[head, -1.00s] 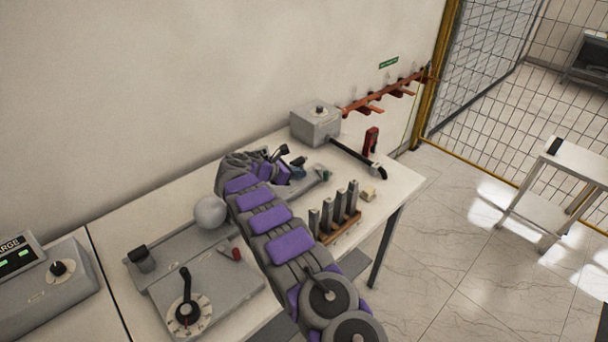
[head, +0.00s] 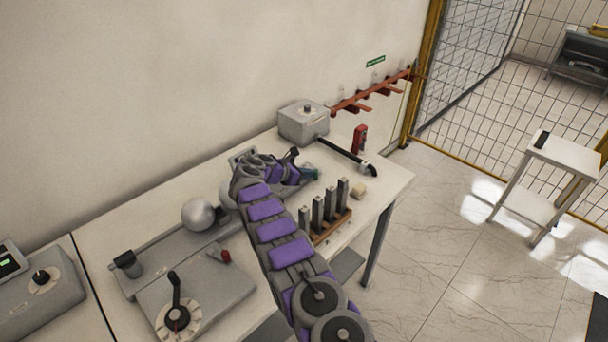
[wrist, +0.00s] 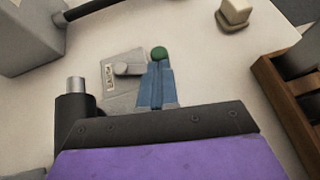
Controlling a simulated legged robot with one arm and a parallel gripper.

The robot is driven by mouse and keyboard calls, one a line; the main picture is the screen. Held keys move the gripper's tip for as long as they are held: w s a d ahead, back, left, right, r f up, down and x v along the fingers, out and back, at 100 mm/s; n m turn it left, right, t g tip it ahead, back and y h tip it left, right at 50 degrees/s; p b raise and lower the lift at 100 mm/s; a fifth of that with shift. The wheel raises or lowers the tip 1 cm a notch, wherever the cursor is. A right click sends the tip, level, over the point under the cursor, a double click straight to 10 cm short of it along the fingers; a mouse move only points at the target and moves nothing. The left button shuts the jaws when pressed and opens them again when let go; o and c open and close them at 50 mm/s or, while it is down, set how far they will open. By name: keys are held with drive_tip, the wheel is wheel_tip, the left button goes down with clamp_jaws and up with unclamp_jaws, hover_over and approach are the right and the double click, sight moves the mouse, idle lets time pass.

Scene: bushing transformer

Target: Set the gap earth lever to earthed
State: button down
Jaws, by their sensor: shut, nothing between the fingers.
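The lever with a green knob (wrist: 159,53), which I take to be the gap earth lever, stands on a small grey labelled base (wrist: 118,82) on the bench. A grey arm runs from its pivot toward the knob. Its position label is too small to read. My gripper (wrist: 157,72) has its blue fingers shut and empty, with the tips just short of the knob. I cannot tell whether they touch it. The fingers hide part of the lever. In the head view my gripper (head: 304,173) is beside the green knob (head: 315,174), and my arm covers much of the base.
A grey box (head: 303,122) with a black rod stands behind, near a red object (head: 360,139). A wooden rack (head: 333,226) of metal posts and a small beige block (head: 358,192) lie to the right. A metal sphere (head: 198,215) stands left of my arm.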

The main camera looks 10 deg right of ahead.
drive_tip(key=shift+d+r+n+t+p, duration=0.1)
drive_tip(key=shift+d+n+t+p, duration=0.15)
drive_tip(key=shift+p, duration=0.45)
drive_tip(key=shift+s+p, duration=0.1)
drive_tip(key=shift+p, duration=0.25)
drive_tip(key=shift+d+n+t+y+p, duration=0.45)
drive_tip(key=shift+n+t+p, duration=0.1)
drive_tip(key=shift+p, duration=0.25)
drive_tip(key=shift+s+d+n+t+y, duration=0.1)
drive_tip(key=shift+d+n+t+y, duration=0.15)
drive_tip(key=shift+d+n+t, duration=0.2)
drive_tip(key=shift+w+d+f+n+t+y+b, duration=0.1)
drive_tip(key=shift+d+n+t+y+b, duration=0.4)
drive_tip(key=shift+n, duration=0.25)
drive_tip(key=shift+w+d+f+n+t+y+b, duration=0.1)
drive_tip(key=shift+d+n+t+y+b, duration=0.3)
drive_tip(key=shift+d+n+y, duration=0.25)
drive_tip(key=shift+w+d+r+p, duration=0.15)
drive_tip(key=shift+w+d+p, duration=0.15)
drive_tip(key=shift+d, duration=0.25)
drive_tip(key=shift+d, duration=0.15)
drive_tip(key=shift+r, duration=0.1)
